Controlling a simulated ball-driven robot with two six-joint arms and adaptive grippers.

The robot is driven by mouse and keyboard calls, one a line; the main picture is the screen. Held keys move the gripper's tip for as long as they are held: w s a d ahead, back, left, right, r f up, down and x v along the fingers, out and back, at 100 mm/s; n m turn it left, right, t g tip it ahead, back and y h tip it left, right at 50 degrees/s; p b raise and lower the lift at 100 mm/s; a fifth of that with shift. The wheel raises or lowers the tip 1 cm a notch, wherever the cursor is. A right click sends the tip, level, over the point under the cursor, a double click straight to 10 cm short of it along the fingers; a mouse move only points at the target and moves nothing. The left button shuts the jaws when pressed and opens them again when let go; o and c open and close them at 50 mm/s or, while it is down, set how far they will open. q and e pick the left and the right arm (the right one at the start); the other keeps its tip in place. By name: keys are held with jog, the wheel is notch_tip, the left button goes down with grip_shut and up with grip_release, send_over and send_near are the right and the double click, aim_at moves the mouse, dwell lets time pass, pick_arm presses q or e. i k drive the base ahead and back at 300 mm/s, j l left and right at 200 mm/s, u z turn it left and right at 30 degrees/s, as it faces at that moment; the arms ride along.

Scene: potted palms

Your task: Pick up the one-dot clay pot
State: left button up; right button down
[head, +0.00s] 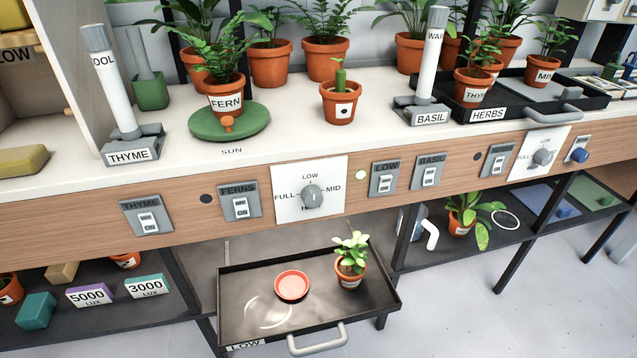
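A small clay pot with a white label bearing one black dot (341,110) stands upright on the pale bench top, near the middle of the head view. A short green cactus-like plant (340,78) grows in it. The pot stands apart from its neighbours, and nothing touches it. Neither of my grippers shows in the head view.
A FERN pot (225,101) sits on a green turntable (229,124) to the left. A BASIL lamp stand (421,110) and the black HERBS tray (545,105) are to the right. Several potted plants stand behind. Below, a LOW drawer (345,318) is pulled out.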

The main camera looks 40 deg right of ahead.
aim_at(340, 109)
jog(key=z, duration=1)
